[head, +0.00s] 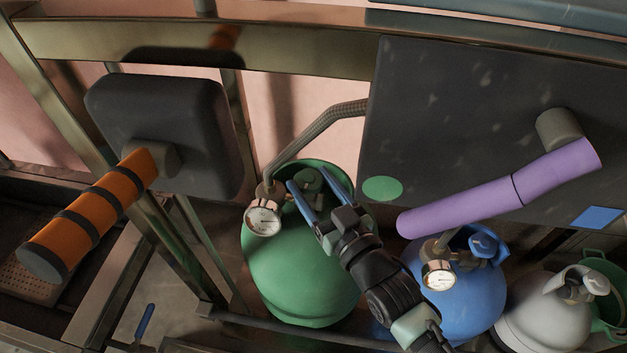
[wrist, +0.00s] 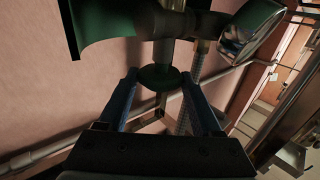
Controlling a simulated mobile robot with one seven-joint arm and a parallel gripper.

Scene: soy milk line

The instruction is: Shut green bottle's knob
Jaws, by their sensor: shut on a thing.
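The green bottle (head: 300,270) stands upright below the frame, with a collar around its top. Its green knob (head: 309,180) sits on the valve, partly hidden by my fingers in the head view. My gripper (head: 306,179) reaches in from the lower right, and its two blue fingers are shut on the knob. In the wrist view, the round dark green knob (wrist: 158,76) lies between the tips of my gripper (wrist: 159,78), one blue finger on each side.
A round gauge (head: 263,220) and a grey hose (head: 318,128) sit left of the knob. A blue bottle (head: 463,300) and a grey bottle (head: 545,320) stand to the right. An orange handle (head: 88,215) and a purple handle (head: 490,200) jut out at either side.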

